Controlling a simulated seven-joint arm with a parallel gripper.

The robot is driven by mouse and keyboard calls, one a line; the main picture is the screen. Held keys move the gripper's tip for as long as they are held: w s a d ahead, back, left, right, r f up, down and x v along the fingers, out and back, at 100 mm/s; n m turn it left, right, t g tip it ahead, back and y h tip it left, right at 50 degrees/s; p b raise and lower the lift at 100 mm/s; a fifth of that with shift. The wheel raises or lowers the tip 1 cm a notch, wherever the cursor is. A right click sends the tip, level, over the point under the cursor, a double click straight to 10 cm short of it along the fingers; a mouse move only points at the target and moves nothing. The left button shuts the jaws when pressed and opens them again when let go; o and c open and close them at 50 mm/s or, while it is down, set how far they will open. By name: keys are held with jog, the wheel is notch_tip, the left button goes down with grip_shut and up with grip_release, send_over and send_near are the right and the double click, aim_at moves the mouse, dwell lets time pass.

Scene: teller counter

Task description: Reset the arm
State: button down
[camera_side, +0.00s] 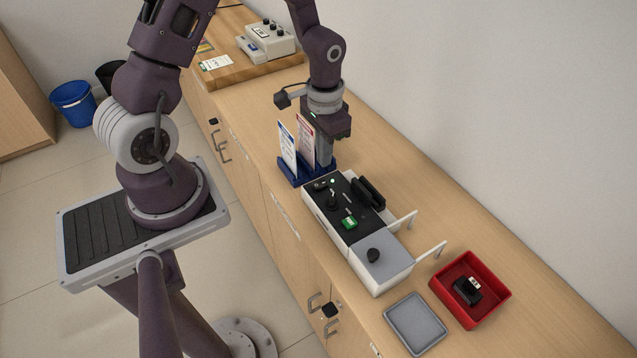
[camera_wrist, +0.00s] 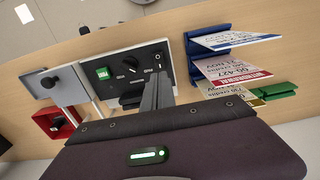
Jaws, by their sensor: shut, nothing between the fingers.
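My gripper (camera_side: 325,163) points down over the wooden counter, just behind the blue slip holder (camera_side: 291,178) in the side view. Its fingers (camera_wrist: 158,92) are shut with nothing held, and they show in the middle of the wrist view. In the wrist view the red-printed slip (camera_wrist: 235,70) reads "WITHDRAWAL".
A white device with a black panel (camera_side: 338,213), green button (camera_side: 349,223) and black knobs stands in front of the holder. A grey tray (camera_side: 416,323) and a red bin (camera_side: 447,303) holding a black object (camera_side: 467,290) lie beyond it. A beige machine (camera_side: 270,38) stands at the back.

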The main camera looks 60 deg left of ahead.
jog(key=shift+r, duration=0.45)
jog(key=s+d+r+t+y, duration=0.1)
jog(key=s+d+r+t, duration=0.15)
jog(key=r, duration=0.65)
jog(key=s+d+r+t, duration=0.1)
jog(key=s+r, duration=0.2)
jog(key=r, duration=0.6)
jog(key=s+d+r+t+h, duration=0.1)
jog(key=s+d+r, duration=0.3)
jog(key=s, duration=0.6)
notch_tip(320, 180, up, 3)
jog(key=shift+s+f+t, duration=0.2)
jog(key=shift+s+t, duration=0.1)
jog(key=shift+t, duration=0.25)
jog(key=shift+a, duration=0.1)
